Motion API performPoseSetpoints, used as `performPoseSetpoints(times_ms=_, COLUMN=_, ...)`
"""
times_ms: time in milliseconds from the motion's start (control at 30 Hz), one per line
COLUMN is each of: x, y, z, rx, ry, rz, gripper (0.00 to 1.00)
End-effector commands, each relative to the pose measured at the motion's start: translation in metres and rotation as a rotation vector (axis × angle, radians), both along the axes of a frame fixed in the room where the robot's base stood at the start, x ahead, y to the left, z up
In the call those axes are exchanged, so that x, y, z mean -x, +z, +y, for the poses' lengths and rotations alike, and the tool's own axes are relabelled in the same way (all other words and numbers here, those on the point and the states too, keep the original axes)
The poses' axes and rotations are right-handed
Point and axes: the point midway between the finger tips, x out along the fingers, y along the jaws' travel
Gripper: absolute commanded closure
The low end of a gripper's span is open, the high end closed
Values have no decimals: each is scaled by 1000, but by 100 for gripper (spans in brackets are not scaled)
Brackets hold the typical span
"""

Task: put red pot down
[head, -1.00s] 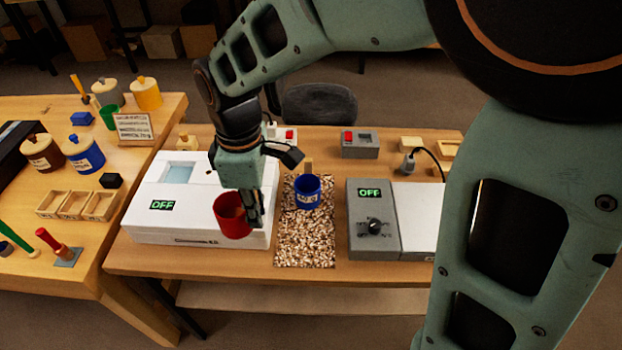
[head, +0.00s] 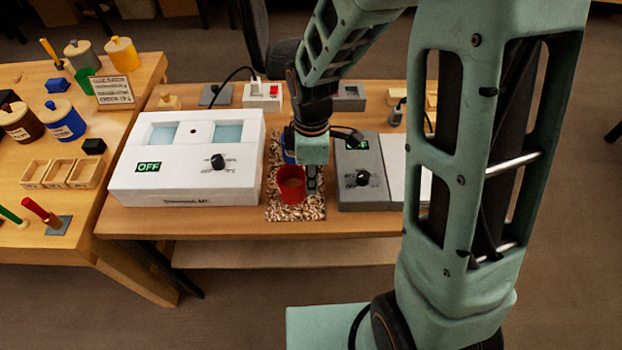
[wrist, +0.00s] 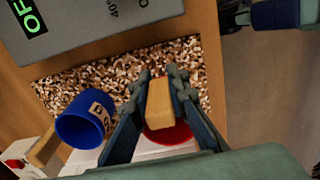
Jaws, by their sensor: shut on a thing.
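The red pot (head: 291,190) is over the front part of the speckled mat (head: 274,212), between the white box and the grey unit. It looks upright in the head view; I cannot tell whether its base touches the mat. My gripper (head: 312,184) is at its right side. In the wrist view my gripper (wrist: 160,80) is shut on the pot's wooden handle (wrist: 159,102); only part of the red body (wrist: 172,134) shows behind it. A blue pot (wrist: 84,122) stands on the mat behind the red one, mostly hidden in the head view (head: 288,147).
The white box (head: 185,180) with an OFF display stands left of the mat. The grey unit (head: 362,187), also reading OFF, stands close on the right. A socket block (head: 262,94) and cable are behind. The side table (head: 110,160) at left holds jars and trays.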

Motion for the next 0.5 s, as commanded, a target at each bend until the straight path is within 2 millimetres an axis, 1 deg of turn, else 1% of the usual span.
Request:
performPoseSetpoints(times_ms=33, x=0, y=-7, z=0, rx=0, ry=1, rz=1, gripper=100)
performPoseSetpoints(times_ms=100, x=0, y=-11, z=0, rx=0, ry=1, rz=0, gripper=100)
performPoseSetpoints(times_ms=367, x=0, y=-11, z=1, rx=0, ry=0, rz=-2, gripper=100)
performPoseSetpoints(times_ms=467, x=0, y=-15, z=0, rx=0, ry=-1, rz=-1, gripper=100)
performPoseSetpoints(times_ms=500, x=0, y=-15, z=0, rx=0, ry=-1, rz=-1, gripper=85)
